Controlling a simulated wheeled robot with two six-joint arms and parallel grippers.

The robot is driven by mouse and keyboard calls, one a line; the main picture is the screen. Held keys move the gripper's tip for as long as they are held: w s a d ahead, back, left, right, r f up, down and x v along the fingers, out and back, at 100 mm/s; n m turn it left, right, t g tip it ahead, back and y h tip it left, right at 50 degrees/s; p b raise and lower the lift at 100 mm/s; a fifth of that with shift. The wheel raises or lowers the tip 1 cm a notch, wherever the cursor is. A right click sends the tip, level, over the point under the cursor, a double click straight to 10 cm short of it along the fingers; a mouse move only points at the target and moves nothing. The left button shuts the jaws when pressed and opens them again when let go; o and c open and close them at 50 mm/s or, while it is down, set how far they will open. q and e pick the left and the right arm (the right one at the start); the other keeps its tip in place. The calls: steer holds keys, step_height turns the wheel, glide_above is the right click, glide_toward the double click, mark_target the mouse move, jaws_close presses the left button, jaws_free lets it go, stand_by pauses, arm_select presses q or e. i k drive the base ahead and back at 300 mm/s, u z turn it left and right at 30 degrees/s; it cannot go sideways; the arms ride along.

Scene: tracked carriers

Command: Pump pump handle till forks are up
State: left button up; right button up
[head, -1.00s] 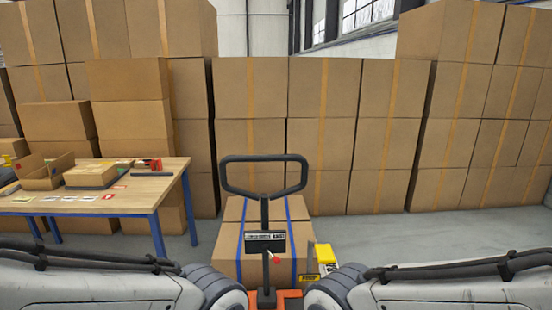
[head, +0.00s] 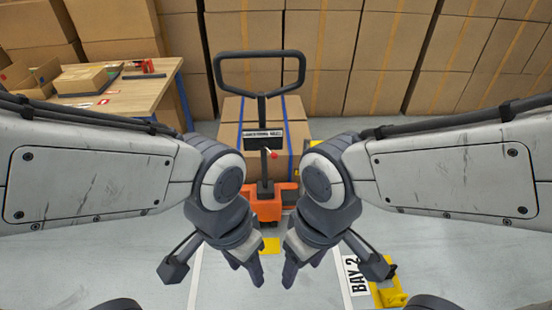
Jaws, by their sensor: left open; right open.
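The pump handle (head: 260,52) is a dark loop on an upright stem, standing in the middle of the head view beyond my arms. Its stem runs down to the orange base of the pallet jack (head: 266,206). A strapped carton (head: 292,128) sits behind the stem; the forks are hidden. My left gripper (head: 255,280) is open and empty, pointing down, below and nearer than the handle. My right gripper (head: 290,280) is open and empty close beside it, also apart from the handle.
A wooden table (head: 125,97) with boxes and tools stands at the left. Stacked cartons (head: 400,60) fill the back. Grey floor is clear around the jack.

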mark_target(312, 143)
steer(key=z, duration=0.3)
steer(key=k, duration=0.6)
steer(key=z, duration=0.65)
steer(key=i, duration=1.65)
steer(key=u, duration=0.5)
